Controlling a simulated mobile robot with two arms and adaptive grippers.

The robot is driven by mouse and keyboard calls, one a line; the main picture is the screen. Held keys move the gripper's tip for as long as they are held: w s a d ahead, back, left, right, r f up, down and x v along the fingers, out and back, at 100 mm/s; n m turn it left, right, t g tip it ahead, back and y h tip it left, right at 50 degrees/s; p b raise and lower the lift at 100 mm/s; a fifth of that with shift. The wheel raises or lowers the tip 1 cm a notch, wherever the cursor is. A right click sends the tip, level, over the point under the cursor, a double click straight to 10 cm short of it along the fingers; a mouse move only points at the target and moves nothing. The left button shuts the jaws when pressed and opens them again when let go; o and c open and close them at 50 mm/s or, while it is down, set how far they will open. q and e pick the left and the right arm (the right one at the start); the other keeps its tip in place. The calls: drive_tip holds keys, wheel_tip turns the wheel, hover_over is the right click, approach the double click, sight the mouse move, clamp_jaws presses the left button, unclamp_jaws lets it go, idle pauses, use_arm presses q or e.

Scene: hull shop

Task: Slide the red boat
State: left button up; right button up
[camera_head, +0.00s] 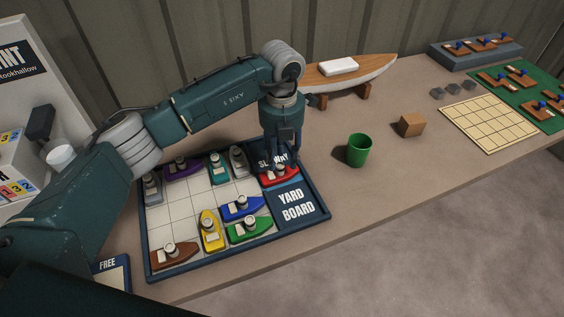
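The red boat (279,178) lies at the right edge of the yard board (235,258), by the label that reads partly as "SLIPWAY". Its upper side is partly hidden by my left gripper (281,162). My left gripper points down with its fingers right at the red boat. The view does not show clearly whether the fingers are closed on it or only around it. My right gripper is not in view.
The board also holds a purple boat (183,166), a blue boat (242,208), a yellow boat (211,232), a green boat (248,231), a brown boat (175,256) and others. A green cup (359,151) and wooden block (411,125) stand to the right.

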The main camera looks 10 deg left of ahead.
sight(283, 164)
use_arm(q)
wheel_tip(283, 164, up, 9)
drive_tip(key=shift+d, duration=0.1)
idle(0.5)
